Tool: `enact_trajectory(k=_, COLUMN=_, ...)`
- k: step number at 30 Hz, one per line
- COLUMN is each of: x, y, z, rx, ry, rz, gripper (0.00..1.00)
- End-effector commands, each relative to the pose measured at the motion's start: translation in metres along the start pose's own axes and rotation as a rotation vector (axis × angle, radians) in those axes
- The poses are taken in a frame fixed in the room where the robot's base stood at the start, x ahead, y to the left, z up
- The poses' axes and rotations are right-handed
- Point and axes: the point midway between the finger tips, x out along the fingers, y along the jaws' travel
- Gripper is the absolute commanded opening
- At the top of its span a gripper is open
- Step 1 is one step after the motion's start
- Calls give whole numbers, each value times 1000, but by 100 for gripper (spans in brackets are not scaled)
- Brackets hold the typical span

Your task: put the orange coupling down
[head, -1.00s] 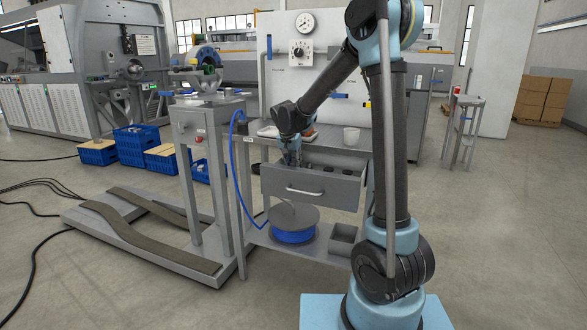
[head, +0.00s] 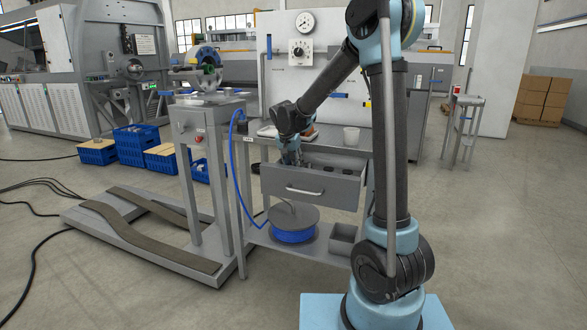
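My gripper (head: 293,157) points down at the left part of the open drawer (head: 330,188) of the workbench. Its fingertips are small and partly hidden by the drawer front, so I cannot tell whether they are open or shut. I see no orange coupling clearly; a small brownish-orange patch (head: 310,131) shows on the bench top just right of my wrist, too small to identify. Several dark round pieces (head: 325,166) lie in the drawer to the right of my gripper.
A white cup (head: 351,136) stands on the bench top to the right. A blue cable spool (head: 293,233) and a grey open box (head: 343,238) sit on the lower shelf. A machine stand (head: 205,165) is close on the left. The floor in front is clear.

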Motion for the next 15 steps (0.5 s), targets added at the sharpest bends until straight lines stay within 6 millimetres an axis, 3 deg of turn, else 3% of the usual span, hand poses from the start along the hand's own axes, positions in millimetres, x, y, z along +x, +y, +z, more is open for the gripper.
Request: enact_trajectory(k=15, x=-90, y=1, z=1, rx=0, ry=-1, rz=0, gripper=35)
